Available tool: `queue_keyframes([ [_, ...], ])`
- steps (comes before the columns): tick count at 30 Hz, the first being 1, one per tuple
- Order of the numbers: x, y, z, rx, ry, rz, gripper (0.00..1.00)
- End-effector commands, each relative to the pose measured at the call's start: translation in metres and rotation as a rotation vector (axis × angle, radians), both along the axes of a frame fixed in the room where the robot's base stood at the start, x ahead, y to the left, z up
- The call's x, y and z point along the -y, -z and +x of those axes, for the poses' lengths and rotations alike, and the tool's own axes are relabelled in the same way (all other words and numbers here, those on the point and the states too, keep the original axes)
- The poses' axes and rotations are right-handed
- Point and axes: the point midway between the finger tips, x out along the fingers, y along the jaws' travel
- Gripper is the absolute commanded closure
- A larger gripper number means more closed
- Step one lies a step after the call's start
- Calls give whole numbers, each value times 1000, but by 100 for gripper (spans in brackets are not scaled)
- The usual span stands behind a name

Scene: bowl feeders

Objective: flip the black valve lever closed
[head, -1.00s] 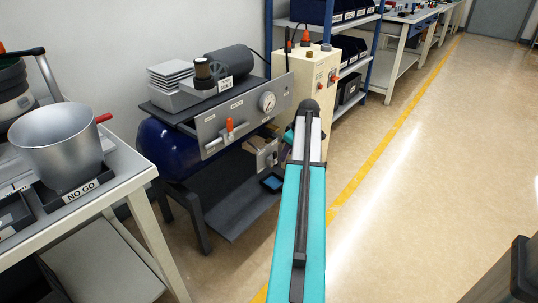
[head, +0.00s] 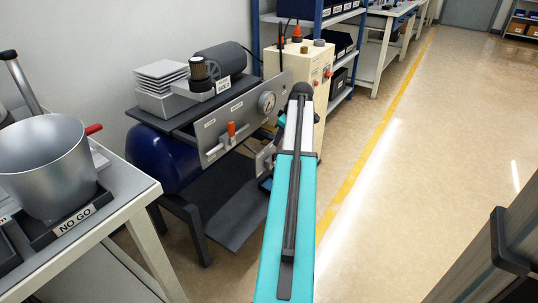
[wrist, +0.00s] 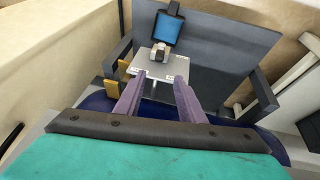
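In the wrist view, my gripper (wrist: 160,82) shows two purple fingers, apart with nothing between them. Just beyond the fingertips is a pale grey plate (wrist: 154,88) with small labels, too small to read. A grey fitting (wrist: 160,54) stands on it, and a dark-framed part with a blue face (wrist: 168,29) rises behind. I cannot tell for sure which dark part is the black valve lever. In the head view, a grey panel (head: 214,152) carries an orange-red lever (head: 231,129) and a round gauge (head: 267,102). My arm hides my gripper there.
A blue tank (head: 160,158) sits under the panel. A beige cabinet (head: 300,62) stands close behind my arm. A bench (head: 140,198) with a metal bowl (head: 48,165) is at the left. The floor (head: 430,150) to the right is open.

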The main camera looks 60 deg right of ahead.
Motion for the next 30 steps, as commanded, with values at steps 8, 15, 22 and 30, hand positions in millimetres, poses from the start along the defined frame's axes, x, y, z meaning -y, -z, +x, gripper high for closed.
queue_keyframes([
  [8,0,2,1,0,-1,0,64],
  [15,2,16,8,0,-2,-1,64],
  [22,5,44,19,0,-4,1,64],
  [30,11,80,34,0,-3,0,64],
])
